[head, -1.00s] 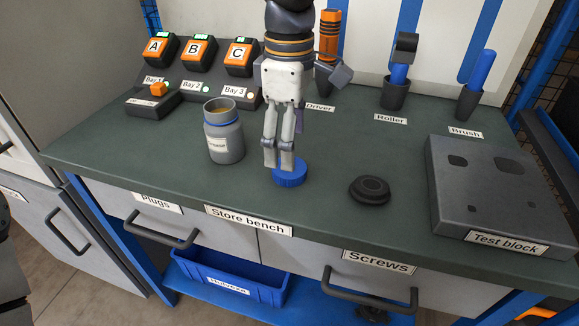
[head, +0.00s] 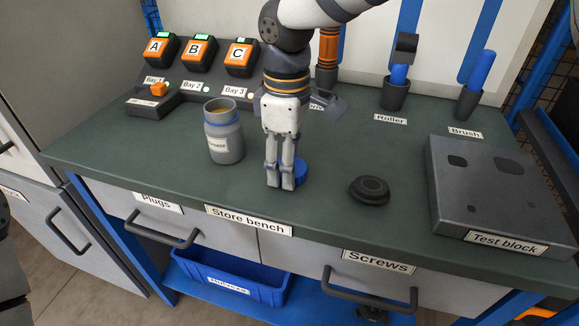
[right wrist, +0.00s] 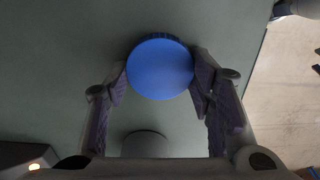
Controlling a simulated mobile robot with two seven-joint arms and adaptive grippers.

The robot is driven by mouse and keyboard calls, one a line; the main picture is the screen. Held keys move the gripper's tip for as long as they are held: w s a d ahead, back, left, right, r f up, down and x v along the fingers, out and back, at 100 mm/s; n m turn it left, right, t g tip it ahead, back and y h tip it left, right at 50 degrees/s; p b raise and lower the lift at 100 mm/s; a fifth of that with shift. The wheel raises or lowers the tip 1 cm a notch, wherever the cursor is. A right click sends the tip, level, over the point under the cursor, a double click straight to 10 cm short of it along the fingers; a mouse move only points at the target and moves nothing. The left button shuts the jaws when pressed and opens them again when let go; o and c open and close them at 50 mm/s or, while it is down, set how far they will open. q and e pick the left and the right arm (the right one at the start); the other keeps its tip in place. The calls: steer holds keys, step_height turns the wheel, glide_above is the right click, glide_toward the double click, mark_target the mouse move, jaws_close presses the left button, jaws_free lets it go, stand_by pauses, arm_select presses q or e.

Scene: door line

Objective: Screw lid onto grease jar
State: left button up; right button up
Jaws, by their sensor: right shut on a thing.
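An open grease jar (head: 226,143), grey with a blue band at its neck, stands upright on the bench left of my right gripper. The blue round lid (head: 300,171) is at the bench top, partly hidden behind the fingers of my right gripper (head: 281,183). In the right wrist view the lid (right wrist: 160,68) sits between the two fingertips of the right gripper (right wrist: 160,80), which are shut on it. Whether the lid touches the bench is hard to tell. My left gripper is not in view.
A black round part (head: 369,190) lies right of the lid, and a grey test block (head: 490,190) stands farther right. Behind are the bay rack (head: 190,90), roller cup (head: 395,95) and brush cup (head: 468,102). The bench front between jar and test block is mostly clear.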

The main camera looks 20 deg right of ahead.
steer(key=shift+r, duration=0.1)
steer(key=shift+r, duration=0.3)
step_height(320, 180, up, 3)
steer(key=shift+s+a, duration=0.1)
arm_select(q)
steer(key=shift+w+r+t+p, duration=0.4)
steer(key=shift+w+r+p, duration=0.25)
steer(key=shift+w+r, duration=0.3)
arm_select(e)
steer(key=s+a+r, duration=0.8)
steer(key=s+r, duration=0.1)
steer(key=s, duration=0.1)
steer(key=shift+s+a, duration=0.3)
steer(key=shift+s, duration=0.05)
steer(key=shift+r, duration=0.1)
